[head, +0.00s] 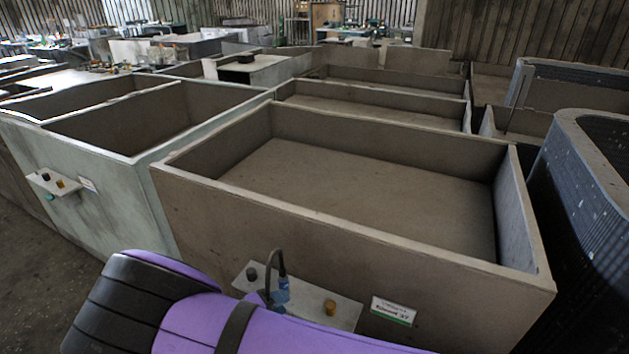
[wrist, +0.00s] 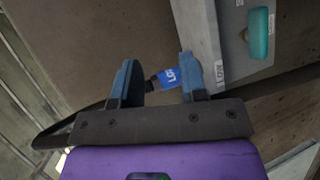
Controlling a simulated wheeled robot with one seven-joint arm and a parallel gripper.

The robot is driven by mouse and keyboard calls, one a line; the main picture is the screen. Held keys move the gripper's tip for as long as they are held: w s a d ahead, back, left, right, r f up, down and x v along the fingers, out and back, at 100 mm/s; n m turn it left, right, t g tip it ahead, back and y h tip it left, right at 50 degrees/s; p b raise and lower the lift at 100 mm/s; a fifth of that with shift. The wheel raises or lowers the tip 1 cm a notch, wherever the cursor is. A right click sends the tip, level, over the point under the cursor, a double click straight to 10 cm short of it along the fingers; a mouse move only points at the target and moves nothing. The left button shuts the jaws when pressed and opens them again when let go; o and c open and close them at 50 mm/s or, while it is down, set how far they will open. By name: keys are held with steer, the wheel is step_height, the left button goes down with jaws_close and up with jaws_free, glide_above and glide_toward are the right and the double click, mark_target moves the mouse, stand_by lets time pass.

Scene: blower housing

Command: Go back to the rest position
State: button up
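My gripper (wrist: 160,75) shows in the wrist view with its two blue fingers well apart. A small blue piece with white lettering and a dark end (wrist: 168,78) shows between the fingers; I cannot tell whether they touch it. In the head view my purple arm reaches in from the bottom, close to the front of the near bin (head: 335,226). A blue part with a dark curved piece above it shows there in front of the control ledge (head: 318,306). The fingertips are not clear in that view.
A label (head: 393,311) is on the bin's front. A teal handle (wrist: 259,33) shows in the wrist view. Dark ribbed housings (head: 590,200) stand at right; open floor (head: 45,275) is at left.

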steer(key=w+d+r+m+g+y, duration=0.25)
steer(key=d+r, duration=0.45)
steer(key=r, duration=0.5)
steer(key=w+d+r+m+g+y, duration=0.1)
steer(key=d+r+g+y, duration=0.15)
steer(key=d+r, duration=0.7)
steer(key=w+d+r+m+g+y, duration=0.15)
steer(key=d+r+g, duration=0.3)
steer(key=r, duration=0.85)
steer(key=s+d+r+m+t+y, duration=0.2)
steer(key=s+d+r+y, duration=0.2)
steer(key=s+d+r, duration=0.75)
steer(key=s+d+r+t, duration=0.4)
steer(key=s+d, duration=0.3)
steer(key=s, duration=0.4)
steer(key=shift+s+r+m+y, duration=0.2)
steer(key=shift+s+m+y, duration=0.05)
steer(key=shift+m+y, duration=0.1)
